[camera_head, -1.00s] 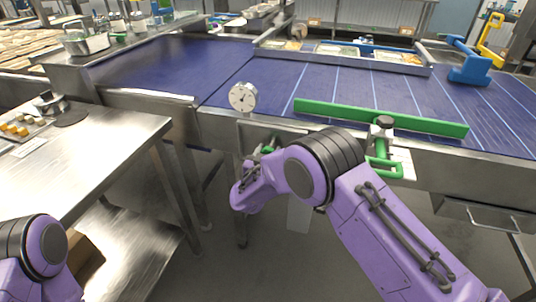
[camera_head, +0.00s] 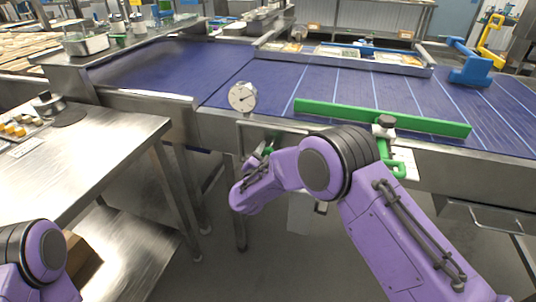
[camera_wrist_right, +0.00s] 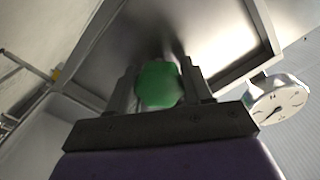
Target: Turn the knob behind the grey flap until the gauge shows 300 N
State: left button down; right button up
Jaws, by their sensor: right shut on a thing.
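The round white gauge (camera_head: 242,97) stands on a stem at the conveyor's near edge. It also shows tilted at the right of the right wrist view (camera_wrist_right: 279,99); its reading is too small to make out. The green knob (camera_wrist_right: 158,84) sits between the two dark fingers of my right gripper (camera_wrist_right: 160,78), which is shut on it. In the head view my right forearm and wrist hide most of the knob. A grey plate (camera_head: 301,216), perhaps the flap, hangs below the conveyor edge behind my arm. My left gripper is out of view; only part of its arm shows.
The blue conveyor (camera_head: 220,72) has a green bar (camera_head: 380,117) across it and a green clamp handle (camera_head: 392,166) at its edge, close to my right arm. A steel table (camera_head: 85,160) stands at left. Metal frame edges surround the knob.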

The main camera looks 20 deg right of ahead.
dwell(0.3)
jog(key=o, duration=1)
jog(key=shift+o, duration=0.2)
jog(key=v, duration=1)
jog(key=shift+s+a, duration=0.2)
jog(key=shift+s, duration=0.05)
